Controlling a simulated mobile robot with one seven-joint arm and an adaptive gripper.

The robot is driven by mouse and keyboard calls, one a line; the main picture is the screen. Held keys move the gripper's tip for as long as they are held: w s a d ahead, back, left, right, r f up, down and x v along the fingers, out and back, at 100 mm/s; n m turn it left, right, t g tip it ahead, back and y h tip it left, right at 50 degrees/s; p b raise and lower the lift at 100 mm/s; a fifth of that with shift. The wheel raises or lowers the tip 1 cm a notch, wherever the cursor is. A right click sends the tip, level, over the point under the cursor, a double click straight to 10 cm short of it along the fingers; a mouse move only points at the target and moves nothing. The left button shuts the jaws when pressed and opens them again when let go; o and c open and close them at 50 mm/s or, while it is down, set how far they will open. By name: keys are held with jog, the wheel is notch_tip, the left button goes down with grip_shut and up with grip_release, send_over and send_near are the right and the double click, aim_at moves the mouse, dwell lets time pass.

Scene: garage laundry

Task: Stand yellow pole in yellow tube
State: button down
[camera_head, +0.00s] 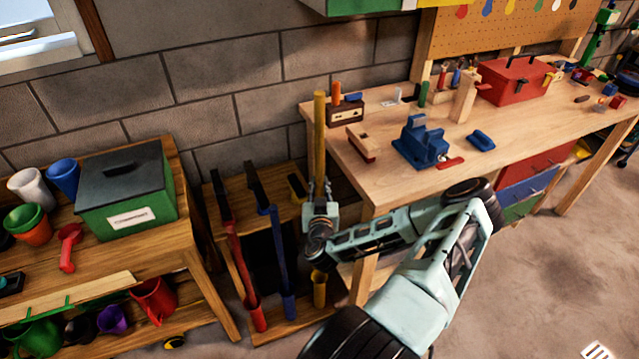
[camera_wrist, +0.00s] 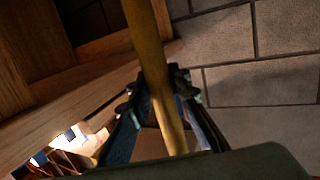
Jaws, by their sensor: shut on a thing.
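The yellow pole (camera_head: 319,140) stands nearly upright in the head view, between the rack and the workbench. My gripper (camera_head: 320,192) is shut on it, and the pole rises well above the fingers. In the wrist view the pole (camera_wrist: 150,50) runs between my gripper's two fingers (camera_wrist: 160,85). The yellow tube (camera_head: 319,290) stands low at the right side of the wooden rack, below my gripper. My wrist hides the pole's lower end, so I cannot tell whether it is inside the tube.
The workbench (camera_head: 375,190) is close on the right, with a blue vise (camera_head: 425,145). A shelf with a green box (camera_head: 130,195) stands left.

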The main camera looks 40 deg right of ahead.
notch_tip(320, 180, down, 22)
jog(key=b, duration=1.3)
jog(key=shift+r+b, duration=0.25)
jog(key=shift+b, duration=0.15)
jog(key=shift+f, duration=0.1)
dwell(0.5)
notch_tip(320, 180, down, 11)
jog(key=b, duration=0.8)
jog(key=shift+f+b, duration=0.2)
jog(key=shift+b, duration=0.15)
jog(key=c, duration=1.7)
grip_release()
jog(key=shift+s+a, duration=0.35)
jog(key=shift+s, duration=0.1)
jog(key=v, duration=1.1)
jog(key=shift+r, duration=0.15)
